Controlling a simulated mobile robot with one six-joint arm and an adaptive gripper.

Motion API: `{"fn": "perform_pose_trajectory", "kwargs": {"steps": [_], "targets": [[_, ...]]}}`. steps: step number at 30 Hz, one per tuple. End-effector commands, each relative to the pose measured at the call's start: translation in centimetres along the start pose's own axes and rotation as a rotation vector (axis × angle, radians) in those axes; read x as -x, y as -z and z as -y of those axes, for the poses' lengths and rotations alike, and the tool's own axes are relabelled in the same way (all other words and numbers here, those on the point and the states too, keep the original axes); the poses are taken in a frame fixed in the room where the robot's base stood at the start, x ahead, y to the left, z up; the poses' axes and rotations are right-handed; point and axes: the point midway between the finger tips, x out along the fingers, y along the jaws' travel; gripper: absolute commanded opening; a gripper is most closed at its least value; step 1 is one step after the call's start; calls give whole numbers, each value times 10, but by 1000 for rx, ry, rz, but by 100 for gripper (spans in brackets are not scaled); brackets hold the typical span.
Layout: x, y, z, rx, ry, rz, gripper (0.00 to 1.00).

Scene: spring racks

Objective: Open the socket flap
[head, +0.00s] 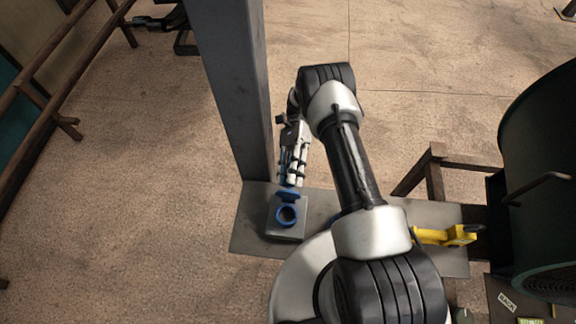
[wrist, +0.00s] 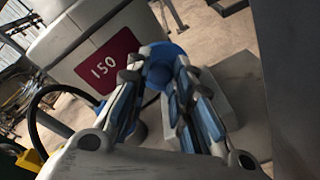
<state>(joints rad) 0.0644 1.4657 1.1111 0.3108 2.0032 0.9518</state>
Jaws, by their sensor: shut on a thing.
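The blue round socket (head: 287,216) sits on a grey box (head: 286,233) on a metal plate, and its dark opening shows in the head view. Its blue flap (head: 288,195) stands raised at the far side of the opening. My gripper (head: 291,181) reaches down to the flap from the far side. In the wrist view, blue of the flap (wrist: 160,76) shows between and behind the fingertips, and my gripper (wrist: 162,62) is shut on it. The fingers hide part of the flap and the exact contact.
A grey post (head: 232,90) rises close to the left of my gripper. The metal plate (head: 255,205) also bears a yellow tool (head: 445,236) at right. A large dark drum (head: 545,190) stands at far right. The floor beyond is mostly clear.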

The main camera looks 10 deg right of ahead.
Motion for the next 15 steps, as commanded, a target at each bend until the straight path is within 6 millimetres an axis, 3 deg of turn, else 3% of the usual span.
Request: {"fn": "perform_pose_trajectory", "kwargs": {"steps": [15], "targets": [[-6, 2, -2, 2, -11, 13, 0]]}}
